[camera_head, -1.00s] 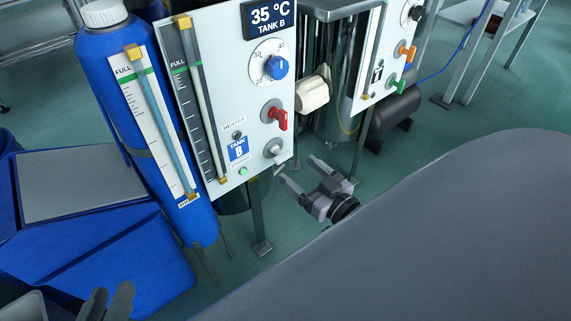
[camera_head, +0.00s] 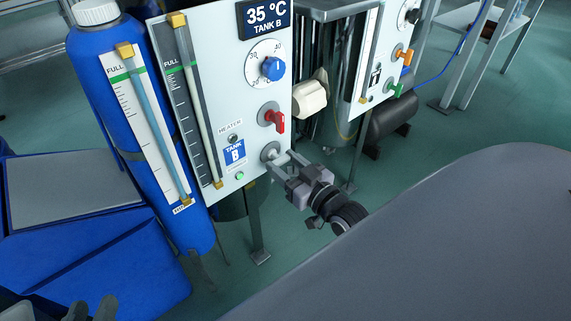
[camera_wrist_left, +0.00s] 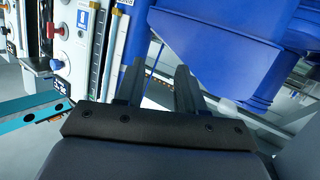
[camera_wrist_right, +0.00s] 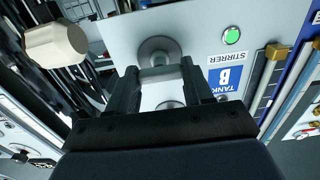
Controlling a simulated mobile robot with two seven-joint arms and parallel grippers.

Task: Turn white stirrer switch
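The white stirrer switch (camera_head: 268,151) is on the lower right of the Tank B panel (camera_head: 215,60), below a red switch (camera_head: 277,121). My right gripper (camera_head: 281,162) is at the white switch, its fingers pointing at the panel. In the right wrist view the switch's grey round base (camera_wrist_right: 160,47) is just beyond the fingertips, and its pale lever (camera_wrist_right: 160,73) lies between the two spread fingers. I cannot tell whether they touch it. My left gripper (camera_head: 92,308) is open and empty at the lower left, away from the panel.
A blue dial (camera_head: 273,68) is above the red switch. A green lamp (camera_head: 240,176) is below the Tank B label (camera_head: 235,153). A blue cylinder (camera_head: 105,60) and blue bin (camera_head: 110,260) are on the left. A second panel (camera_head: 385,60) is on the right.

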